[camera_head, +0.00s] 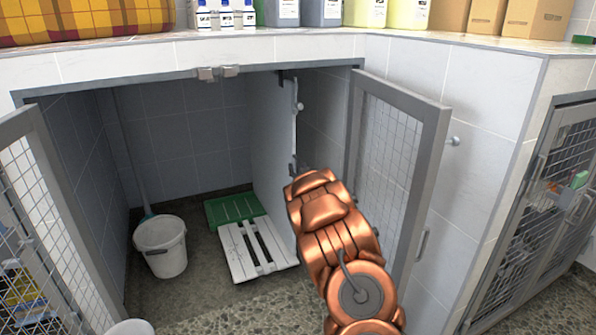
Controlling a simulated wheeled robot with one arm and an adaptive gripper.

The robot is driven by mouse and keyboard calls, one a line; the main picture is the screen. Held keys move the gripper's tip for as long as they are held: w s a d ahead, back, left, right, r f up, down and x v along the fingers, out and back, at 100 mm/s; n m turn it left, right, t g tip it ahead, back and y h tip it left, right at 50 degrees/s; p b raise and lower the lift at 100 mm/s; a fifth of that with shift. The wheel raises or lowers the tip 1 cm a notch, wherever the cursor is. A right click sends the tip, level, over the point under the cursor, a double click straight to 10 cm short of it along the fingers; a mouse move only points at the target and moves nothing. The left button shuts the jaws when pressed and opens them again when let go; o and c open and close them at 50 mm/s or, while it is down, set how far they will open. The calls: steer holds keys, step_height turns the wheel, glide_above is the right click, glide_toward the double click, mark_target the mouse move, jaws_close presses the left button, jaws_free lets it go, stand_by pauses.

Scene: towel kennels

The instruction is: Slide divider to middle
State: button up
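The divider (268,135) is a pale grey upright panel inside the open kennel. It stands right of the middle of the opening, with a gap between it and the right wall. A small knob (299,106) shows on its front edge, and dark fittings show at the top. My copper-coloured arm reaches from the lower right up to the divider's front edge and covers its lower part.
Mesh doors stand open on the left (60,215) and right (395,165). A white bucket (162,247), a white slatted board (256,252) and a green slatted board (232,207) are on the kennel floor. Bottles and boxes stand on the counter (300,47) above.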

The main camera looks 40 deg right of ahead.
jaws_close()
stand_by(0.7)
